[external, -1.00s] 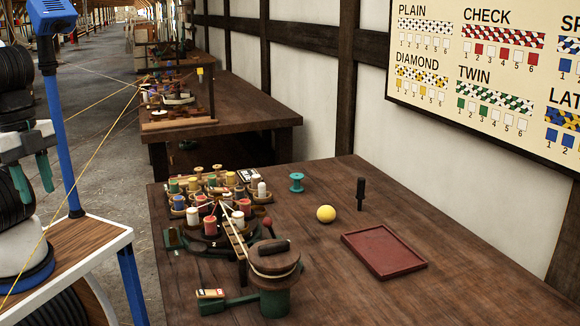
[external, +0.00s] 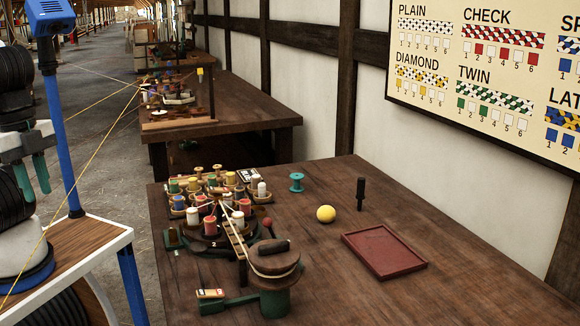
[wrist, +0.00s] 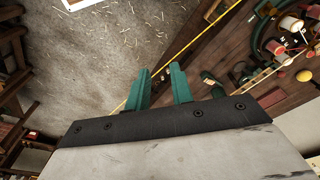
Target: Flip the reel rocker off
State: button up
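A small rocker switch (external: 210,294), cream and red on top, lies near the front left edge of the table, beside the green arm of a brown-topped reel (external: 274,262). I take it to be the reel rocker; it is too small to tell which way it is tipped. My gripper (external: 36,192) hangs at the far left, off the table and well away from the rocker. Its green fingers are apart with nothing between them, as the wrist view (wrist: 160,72) also shows.
A braiding stand with several bobbins (external: 210,226) stands behind the reel. A yellow ball (external: 326,214), a red tray (external: 384,251), a teal spool (external: 296,182) and a black peg (external: 361,194) are to the right. A blue post (external: 62,130) and yellow cord stand near my arm.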

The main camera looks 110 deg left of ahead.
jog(key=shift+a+f, duration=0.1)
jog(key=shift+a, duration=0.05)
grip_shut()
jog(key=w+a+f+m+g, duration=0.1)
jog(key=w+a+f+m, duration=0.1)
jog(key=w+a, duration=0.3)
jog(key=w+a+f+m+g+h, duration=0.1)
jog(key=w+a+f+m, duration=0.2)
jog(key=w, duration=1.1)
jog(key=w+a+f+m+g, duration=0.1)
jog(key=w+a+f+m, duration=0.2)
jog(key=w+a, duration=0.5)
jog(key=shift+w+a+m+h, duration=0.4)
jog(key=shift+w+m, duration=0.1)
jog(key=shift+w, duration=0.2)
